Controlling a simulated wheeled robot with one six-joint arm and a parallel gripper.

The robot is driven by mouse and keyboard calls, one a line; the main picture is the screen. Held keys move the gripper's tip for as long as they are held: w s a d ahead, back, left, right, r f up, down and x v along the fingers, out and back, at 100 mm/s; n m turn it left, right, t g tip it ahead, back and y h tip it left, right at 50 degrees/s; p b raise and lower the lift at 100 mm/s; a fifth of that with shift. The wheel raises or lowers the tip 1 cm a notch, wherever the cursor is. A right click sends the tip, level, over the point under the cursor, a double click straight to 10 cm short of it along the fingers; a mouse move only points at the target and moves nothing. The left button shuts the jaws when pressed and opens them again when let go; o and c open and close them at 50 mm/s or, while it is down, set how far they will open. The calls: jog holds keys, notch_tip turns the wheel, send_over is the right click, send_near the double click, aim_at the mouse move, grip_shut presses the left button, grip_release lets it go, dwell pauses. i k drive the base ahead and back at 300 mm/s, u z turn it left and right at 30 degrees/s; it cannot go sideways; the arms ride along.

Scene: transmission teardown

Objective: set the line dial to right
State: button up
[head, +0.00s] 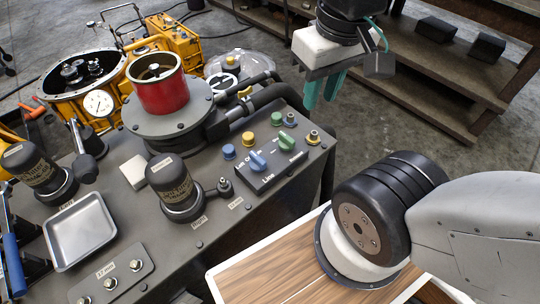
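The control panel (240,179) at the table's right end carries a blue dial (258,160) and a green dial (286,141). A label reading "Line" (268,179) is by the blue dial. Small lettering above the blue dial is partly hidden and hard to read. The blue handle lies slanted; I cannot tell for sure which mark it points at. My gripper (322,92) hangs at the top right, beyond and above the panel, with its teal fingers apart. It is empty and touches neither dial.
Blue, yellow and green buttons (276,118) sit behind the dials. A metal tray (80,232) lies at the left. A shelf (430,105) stands behind.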

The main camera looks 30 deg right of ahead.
aim_at(258, 163)
jog(key=k, duration=0.5)
jog(key=z, duration=1.15)
jog(key=k, duration=0.65)
jog(key=u, duration=1.5)
jog(key=i, duration=0.5)
jog(key=z, duration=0.05)
